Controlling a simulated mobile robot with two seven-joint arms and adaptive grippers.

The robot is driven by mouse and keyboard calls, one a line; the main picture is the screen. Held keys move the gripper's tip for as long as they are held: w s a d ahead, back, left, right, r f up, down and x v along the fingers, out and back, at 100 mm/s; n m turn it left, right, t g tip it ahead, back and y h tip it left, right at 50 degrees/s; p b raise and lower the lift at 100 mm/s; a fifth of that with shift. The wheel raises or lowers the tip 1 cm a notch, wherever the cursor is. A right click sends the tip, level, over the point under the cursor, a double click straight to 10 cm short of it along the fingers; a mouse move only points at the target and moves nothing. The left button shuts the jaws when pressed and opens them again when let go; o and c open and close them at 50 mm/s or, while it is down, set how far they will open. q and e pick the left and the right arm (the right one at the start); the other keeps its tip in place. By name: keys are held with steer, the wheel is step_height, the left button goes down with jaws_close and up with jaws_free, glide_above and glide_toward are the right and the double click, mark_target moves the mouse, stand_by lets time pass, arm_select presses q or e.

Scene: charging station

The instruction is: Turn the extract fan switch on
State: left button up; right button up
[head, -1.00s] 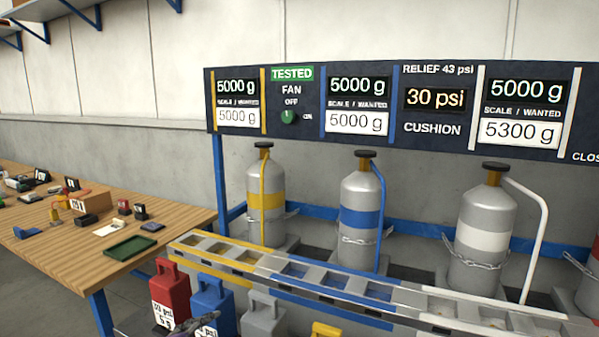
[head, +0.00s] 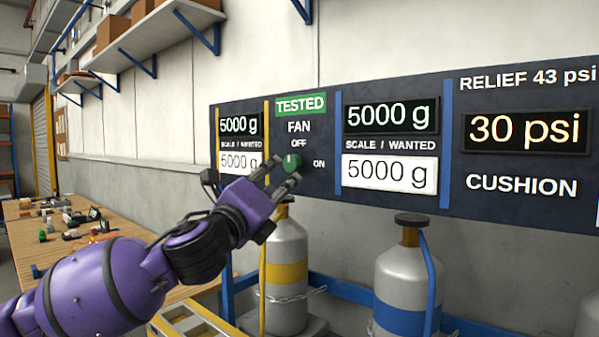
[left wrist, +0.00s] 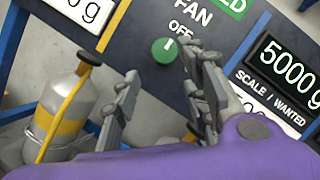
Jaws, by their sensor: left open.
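The fan switch (head: 290,162) is a round green knob with a white pointer mark on the dark panel (head: 322,188). The mark points up toward OFF, with ON to its right. The knob also shows in the left wrist view (left wrist: 165,49), beyond the fingers. My left gripper (head: 281,174) is open and empty, its two fingers reaching toward the knob. In the left wrist view the fingers (left wrist: 158,80) are spread, with the knob between and ahead of them. Whether they touch it I cannot tell. My right gripper is not in view.
Grey cylinders with yellow (head: 287,272) and blue (head: 403,312) bands stand below the panel. Scale displays (head: 391,117) flank the switch. A wooden table (head: 25,238) with small objects is at the left. A shelf (head: 160,32) hangs on the wall above.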

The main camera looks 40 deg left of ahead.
mark_target(289, 167)
arm_select(q)
steer(key=x, duration=0.5)
steer(key=shift+a+r, duration=0.15)
steer(key=shift+r, duration=0.3)
steer(key=shift+w+r, duration=0.15)
steer(key=shift+w+a, duration=0.1)
steer(key=shift+w, duration=0.45)
steer(key=c, duration=1)
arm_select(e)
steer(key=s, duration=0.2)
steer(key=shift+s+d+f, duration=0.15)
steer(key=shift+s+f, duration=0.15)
